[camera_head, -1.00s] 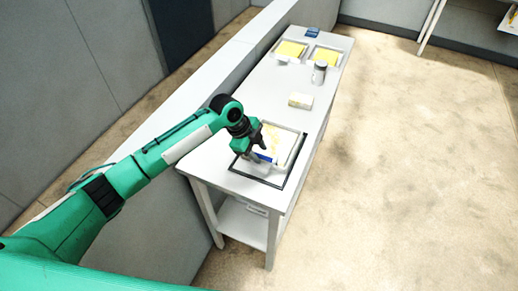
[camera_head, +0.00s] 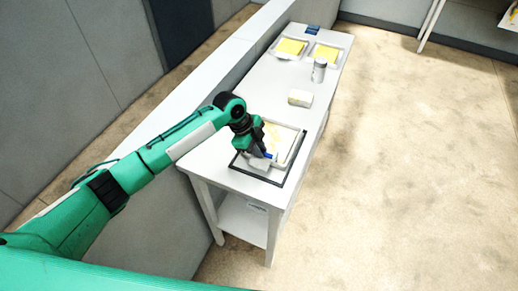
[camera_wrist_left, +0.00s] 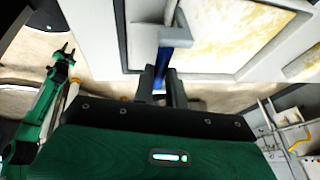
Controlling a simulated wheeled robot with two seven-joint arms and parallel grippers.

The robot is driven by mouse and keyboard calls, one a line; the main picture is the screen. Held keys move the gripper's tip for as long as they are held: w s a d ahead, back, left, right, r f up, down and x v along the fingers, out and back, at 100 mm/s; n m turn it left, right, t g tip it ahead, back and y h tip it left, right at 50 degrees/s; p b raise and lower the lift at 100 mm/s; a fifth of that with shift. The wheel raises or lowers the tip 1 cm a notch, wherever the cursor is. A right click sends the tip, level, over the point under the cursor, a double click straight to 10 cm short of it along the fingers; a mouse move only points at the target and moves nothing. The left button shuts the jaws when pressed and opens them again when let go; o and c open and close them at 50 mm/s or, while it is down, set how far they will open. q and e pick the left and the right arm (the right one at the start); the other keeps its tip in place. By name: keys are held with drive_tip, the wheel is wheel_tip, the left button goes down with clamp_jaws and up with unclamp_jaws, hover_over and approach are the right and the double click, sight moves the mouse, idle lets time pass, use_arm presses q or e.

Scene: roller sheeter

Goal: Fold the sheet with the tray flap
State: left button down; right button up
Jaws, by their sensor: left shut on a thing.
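The pale tray (camera_head: 299,148) lies inside a dark frame (camera_head: 273,183) at the near end of the white table. A whitish sheet with yellow patches (camera_head: 272,134) lies in the tray and also shows in the left wrist view (camera_wrist_left: 220,35). A light grey flap-like plate (camera_head: 258,163) shows at the tray's near side. My left gripper (camera_head: 262,153) is over this side, shut on the blue handle (camera_wrist_left: 174,61), which hangs from a grey bracket. The arm hides part of the tray. My right gripper (camera_wrist_left: 66,52) appears open and empty in the left wrist view.
A pale block (camera_head: 300,98) and a grey cylinder (camera_head: 319,70) stand farther along the table (camera_head: 262,88). Two trays with yellow sheets (camera_head: 291,47) and a blue item (camera_head: 313,31) are at its far end. A low wall (camera_head: 215,72) runs along the left side.

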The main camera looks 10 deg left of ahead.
use_arm(q)
drive_tip(key=shift+w+d+r+g, duration=0.15)
drive_tip(key=shift+w+r+g, duration=0.3)
drive_tip(key=shift+r+g, duration=0.1)
drive_tip(key=shift+w+d+r+n+g+y, duration=0.2)
drive_tip(key=shift+w+r+n+g+y, duration=0.1)
drive_tip(key=shift+w+r+g, duration=0.25)
drive_tip(key=shift+w+d+r+b, duration=0.2)
drive_tip(key=shift+w+r+b, duration=0.15)
drive_tip(key=shift+w, duration=0.25)
drive_tip(key=shift+w+d+r+b, duration=0.15)
drive_tip(key=shift+w+r+b, duration=0.15)
drive_tip(key=shift+w, duration=0.35)
drive_tip(key=shift+w+d+r+b, duration=0.2)
drive_tip(key=shift+w+r+b, duration=0.15)
drive_tip(key=shift+w, duration=0.25)
